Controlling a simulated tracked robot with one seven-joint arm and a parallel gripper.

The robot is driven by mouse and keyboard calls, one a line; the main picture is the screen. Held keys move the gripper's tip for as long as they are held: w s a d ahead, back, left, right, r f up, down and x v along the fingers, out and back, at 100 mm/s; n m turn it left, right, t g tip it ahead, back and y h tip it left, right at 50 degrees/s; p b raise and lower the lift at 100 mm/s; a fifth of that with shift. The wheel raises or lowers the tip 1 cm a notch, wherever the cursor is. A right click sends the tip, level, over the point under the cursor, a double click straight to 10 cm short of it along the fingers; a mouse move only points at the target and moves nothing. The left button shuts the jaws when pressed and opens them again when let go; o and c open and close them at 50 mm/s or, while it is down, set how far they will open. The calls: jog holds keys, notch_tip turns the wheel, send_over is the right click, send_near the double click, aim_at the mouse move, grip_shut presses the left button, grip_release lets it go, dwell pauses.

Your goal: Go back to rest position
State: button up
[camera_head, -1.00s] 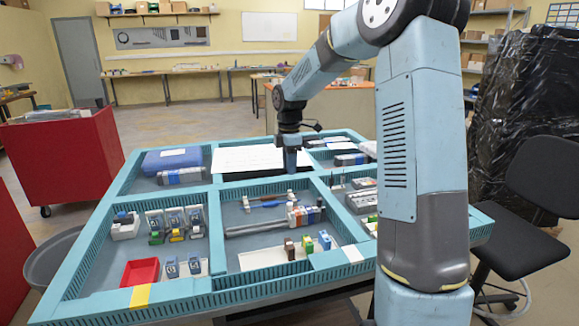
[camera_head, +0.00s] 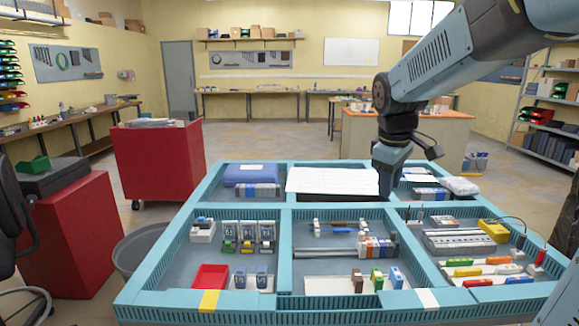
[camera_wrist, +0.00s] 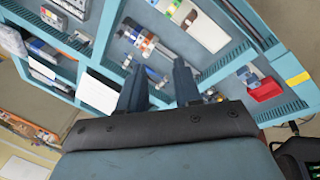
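My gripper (camera_head: 387,192) points down over the blue workbench with compartments (camera_head: 205,185), near the back middle divider. In the wrist view its two dark fingers (camera_wrist: 160,82) stand apart with nothing held between them; the gripper is open. In the head view the fingertips overlap the divider area, and I cannot tell their height above it. My arm comes in from the upper right.
A red cabinet (camera_head: 157,160) and a grey waste bin (camera_head: 135,250) stand left.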

jog(key=s+m+t+y, duration=0.1)
jog(key=s+m+t, duration=0.2)
jog(key=s+m, duration=0.5)
jog(key=s+d, duration=0.1)
jog(key=s, duration=0.9)
jog(key=shift+r+m, duration=0.15)
jog(key=shift+m, duration=0.25)
jog(key=shift+c, duration=0.2)
